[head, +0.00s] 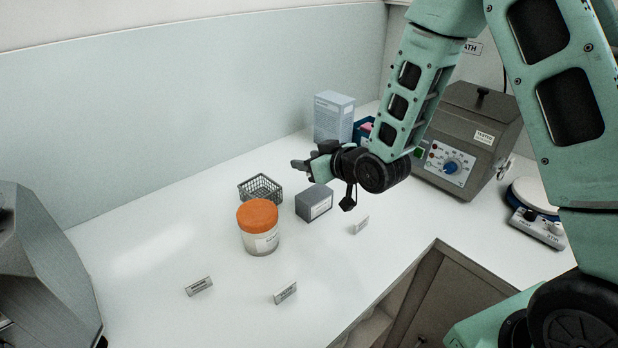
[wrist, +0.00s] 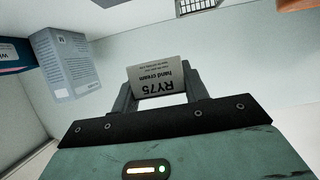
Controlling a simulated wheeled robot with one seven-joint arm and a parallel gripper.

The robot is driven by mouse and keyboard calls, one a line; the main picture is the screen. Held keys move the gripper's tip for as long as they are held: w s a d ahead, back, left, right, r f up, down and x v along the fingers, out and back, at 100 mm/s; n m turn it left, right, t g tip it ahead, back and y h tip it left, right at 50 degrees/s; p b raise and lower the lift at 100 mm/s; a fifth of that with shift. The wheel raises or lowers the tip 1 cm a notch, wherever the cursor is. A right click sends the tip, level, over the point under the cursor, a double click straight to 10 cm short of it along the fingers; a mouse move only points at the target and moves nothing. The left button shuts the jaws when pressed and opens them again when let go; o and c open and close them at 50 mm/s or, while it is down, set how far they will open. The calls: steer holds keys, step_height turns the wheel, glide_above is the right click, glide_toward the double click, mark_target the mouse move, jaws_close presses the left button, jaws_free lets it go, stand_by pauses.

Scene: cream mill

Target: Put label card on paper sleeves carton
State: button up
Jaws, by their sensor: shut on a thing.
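My gripper (head: 301,164) is held above the counter, beyond the small grey box. In the wrist view my gripper (wrist: 161,92) is shut on a pale label card (wrist: 158,78), which reads "RY75 hand cream" upside down. The card is not clearly visible in the head view. A tall pale blue-grey carton (head: 333,118) stands at the back; it also shows at the left of the wrist view (wrist: 68,65). A small dark grey box (head: 314,204) with a white label sits nearer. The print is too small to tell which is the paper sleeves carton. The held card is apart from both.
A wire basket (head: 260,188) and an orange-lidded jar (head: 258,232) stand left of the grey box. Several small label stands (head: 199,286) are along the front. A blue box (head: 363,129) and a grey machine (head: 468,140) are at the right.

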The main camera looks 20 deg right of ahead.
mark_target(310, 189)
steer(key=shift+f+p, duration=0.45)
steer(key=shift+f, duration=2.55)
steer(key=shift+f, duration=0.2)
steer(key=o, duration=1)
steer(key=shift+r, duration=0.1)
steer(key=shift+c, duration=0.2)
